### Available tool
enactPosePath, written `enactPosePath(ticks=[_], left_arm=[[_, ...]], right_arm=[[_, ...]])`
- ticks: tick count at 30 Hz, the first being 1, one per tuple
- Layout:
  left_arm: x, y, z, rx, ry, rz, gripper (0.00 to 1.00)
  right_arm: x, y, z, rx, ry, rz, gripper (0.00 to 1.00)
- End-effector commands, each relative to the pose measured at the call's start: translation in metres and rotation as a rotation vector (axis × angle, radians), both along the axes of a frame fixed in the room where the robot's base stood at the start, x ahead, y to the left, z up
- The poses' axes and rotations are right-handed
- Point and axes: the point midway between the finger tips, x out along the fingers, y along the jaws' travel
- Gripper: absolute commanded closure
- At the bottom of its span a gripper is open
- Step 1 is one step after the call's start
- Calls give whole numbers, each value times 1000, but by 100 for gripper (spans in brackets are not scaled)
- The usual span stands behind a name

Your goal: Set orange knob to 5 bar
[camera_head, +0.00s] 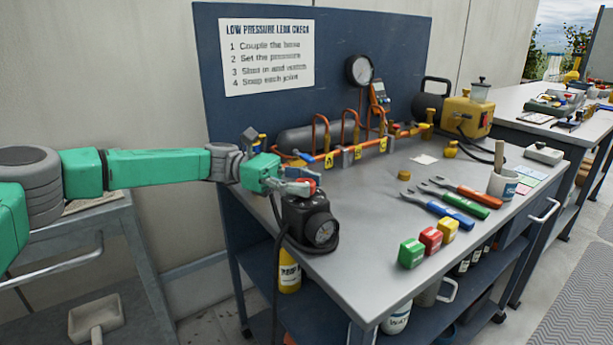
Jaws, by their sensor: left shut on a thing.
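A black regulator block (303,210) with a round dial gauge (322,230) on its front stands at the near left corner of the workbench. An orange-red knob (308,182) sits on its top, partly hidden by my left gripper. My left gripper (302,187) reaches in from the left with its green arm and is shut on the knob. The gauge's needle and figures are too small to read. My right gripper is not in view.
Green, red and yellow blocks (431,237) lie near the bench's front edge, with spanners (438,210) behind them. A copper pipe manifold (350,148) and a large gauge (359,70) stand at the back. A black hose loops around the regulator.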

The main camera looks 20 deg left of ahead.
Motion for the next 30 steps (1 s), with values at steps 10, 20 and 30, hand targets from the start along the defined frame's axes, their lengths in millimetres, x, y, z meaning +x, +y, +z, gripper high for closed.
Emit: enactPosePath(ticks=[10,20,30], left_arm=[[2,2,-3,6,0,-14,100],[1,2,-3,5,1,-15,46],[2,6,-1,4,-1,-17,46]], right_arm=[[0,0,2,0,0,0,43],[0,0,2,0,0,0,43],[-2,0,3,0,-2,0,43]])
